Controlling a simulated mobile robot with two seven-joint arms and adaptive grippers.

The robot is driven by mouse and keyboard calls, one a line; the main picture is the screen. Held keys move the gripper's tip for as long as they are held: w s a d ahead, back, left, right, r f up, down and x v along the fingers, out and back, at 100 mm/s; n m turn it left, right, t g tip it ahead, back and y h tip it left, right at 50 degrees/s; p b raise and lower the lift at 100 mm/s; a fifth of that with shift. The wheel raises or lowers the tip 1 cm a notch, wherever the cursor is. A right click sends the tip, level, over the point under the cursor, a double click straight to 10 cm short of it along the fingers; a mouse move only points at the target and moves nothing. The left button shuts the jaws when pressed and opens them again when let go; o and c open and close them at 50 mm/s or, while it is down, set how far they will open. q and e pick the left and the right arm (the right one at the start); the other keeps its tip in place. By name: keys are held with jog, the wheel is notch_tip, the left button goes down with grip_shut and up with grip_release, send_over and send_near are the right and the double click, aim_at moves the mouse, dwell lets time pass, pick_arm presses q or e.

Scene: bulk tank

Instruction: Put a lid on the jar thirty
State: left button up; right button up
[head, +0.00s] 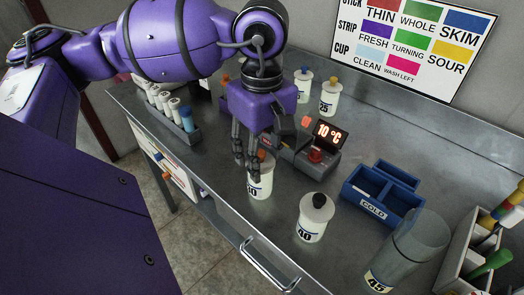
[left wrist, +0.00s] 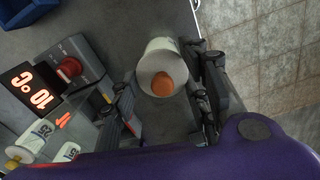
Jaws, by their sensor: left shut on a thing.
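Jar thirty (head: 260,185) is a white jar standing upright near the front edge of the steel counter; its label is partly covered by my fingers. An orange-knobbed white lid (left wrist: 150,79) is at its top, and the orange knob (head: 264,154) also shows in the head view. My left gripper (head: 245,160) points down at the jar's top, with its fingers on either side of the lid, closed on it. In the left wrist view the white jar body (left wrist: 162,46) shows behind the lid; whether the lid is fully seated cannot be told. My right gripper is not in view.
Jar forty (head: 312,222) with a black knob stands to the right. A display unit (head: 318,150) reading 10 °C is behind. A blue COLD box (head: 372,210) and a translucent cylinder (head: 408,245) stand farther right. A vial rack (head: 180,128) is at left.

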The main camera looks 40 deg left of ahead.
pick_arm(q)
jog(key=o, duration=1)
jog(key=shift+r, duration=0.15)
notch_tip(320, 180, up, 12)
jog(key=shift+f, duration=0.1)
